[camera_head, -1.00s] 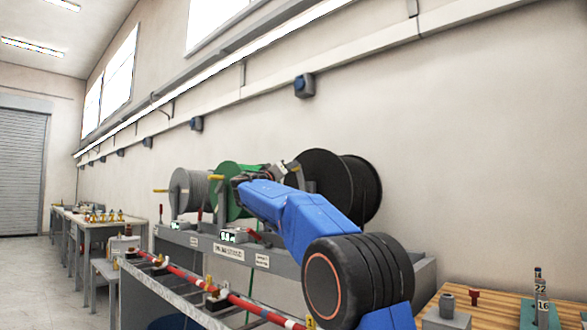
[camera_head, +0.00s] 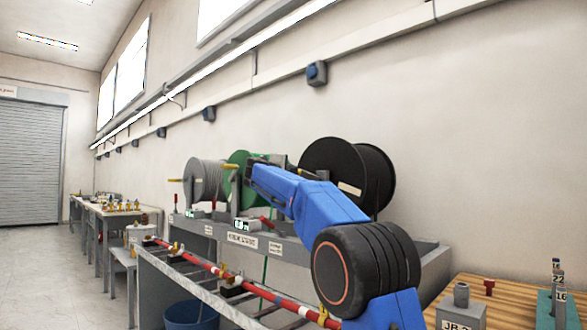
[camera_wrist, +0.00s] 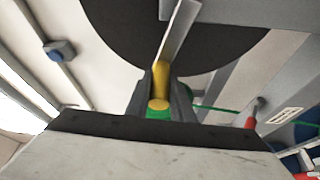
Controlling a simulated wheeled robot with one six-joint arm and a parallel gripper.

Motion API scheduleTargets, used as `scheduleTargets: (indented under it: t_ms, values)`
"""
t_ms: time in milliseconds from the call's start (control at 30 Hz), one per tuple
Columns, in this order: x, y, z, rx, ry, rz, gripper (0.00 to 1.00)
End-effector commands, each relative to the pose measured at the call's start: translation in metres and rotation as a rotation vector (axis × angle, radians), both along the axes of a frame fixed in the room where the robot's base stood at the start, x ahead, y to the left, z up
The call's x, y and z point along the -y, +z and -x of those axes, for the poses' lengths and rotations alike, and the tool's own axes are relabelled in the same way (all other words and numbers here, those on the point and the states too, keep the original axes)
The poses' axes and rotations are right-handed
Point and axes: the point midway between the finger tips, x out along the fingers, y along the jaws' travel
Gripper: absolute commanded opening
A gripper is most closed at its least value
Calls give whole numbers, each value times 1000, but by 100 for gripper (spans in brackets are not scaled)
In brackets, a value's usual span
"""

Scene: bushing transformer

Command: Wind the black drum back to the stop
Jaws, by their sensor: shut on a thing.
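The black drum (camera_head: 365,170) stands on the grey bench at the wall, with a pale label on it, partly hidden by my blue arm. In the wrist view a large dark disc of the drum (camera_wrist: 115,28) fills the top middle. A pale crank arm (camera_wrist: 180,30) runs from its face down to a yellow handle (camera_wrist: 161,82). My gripper (camera_wrist: 162,100) is shut on the yellow handle, one finger on each side. In the head view my gripper's fingertips are hidden behind my arm, near the green drum.
A grey drum (camera_head: 203,180) and the green drum (camera_head: 236,170) stand left of the black one. A red cable (camera_head: 205,268) runs along the bench front. A wooden table (camera_head: 500,298) with a grey block is at the right. A blue bucket (camera_head: 190,314) is below.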

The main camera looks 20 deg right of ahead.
Motion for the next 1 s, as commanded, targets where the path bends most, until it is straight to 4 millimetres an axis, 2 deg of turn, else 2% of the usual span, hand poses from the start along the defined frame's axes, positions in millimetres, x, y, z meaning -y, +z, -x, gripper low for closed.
scheduleTargets:
  t_ms: [100,400,1000]
  values:
    - [-2,-11,-3,-98,1,31,0]
    - [-2,-28,-5,-268,0,95,0]
    - [-1,-38,-4,-262,-2,93,0]
